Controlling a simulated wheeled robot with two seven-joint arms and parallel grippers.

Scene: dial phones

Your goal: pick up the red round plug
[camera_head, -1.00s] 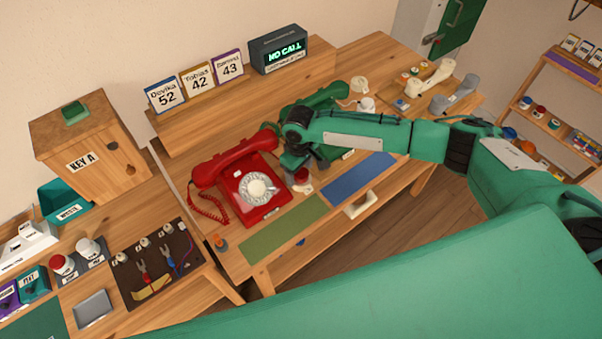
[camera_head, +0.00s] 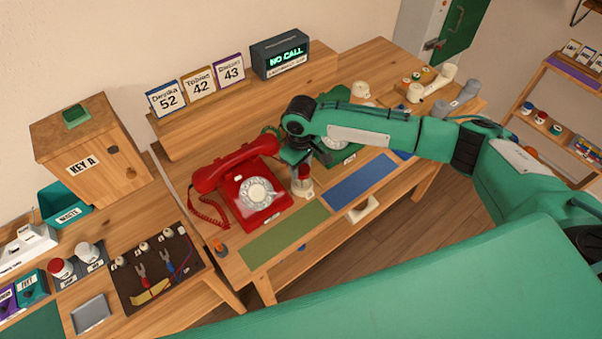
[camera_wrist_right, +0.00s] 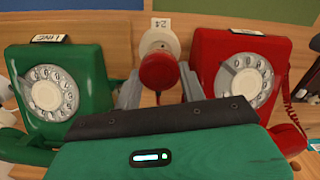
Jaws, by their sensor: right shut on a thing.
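The red round plug (camera_wrist_right: 158,72) is between the two fingers of my right gripper (camera_wrist_right: 160,90) in the right wrist view. The fingers are shut on it from both sides. The plug also shows in the head view (camera_head: 303,171), just below my right gripper (camera_head: 298,160), which partly hides it. A whitish round base labelled 24 (camera_wrist_right: 160,38) sits close to the plug; in the head view that base (camera_head: 304,189) stands under it. I cannot tell whether the plug and base touch. My left gripper is out of view.
A red dial phone (camera_head: 232,203) stands just left of the plug. A green dial phone (camera_wrist_right: 62,88) stands on its other side. A green mat (camera_head: 285,235) and a blue mat (camera_head: 360,180) lie along the desk's front. A raised shelf with cards runs behind.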

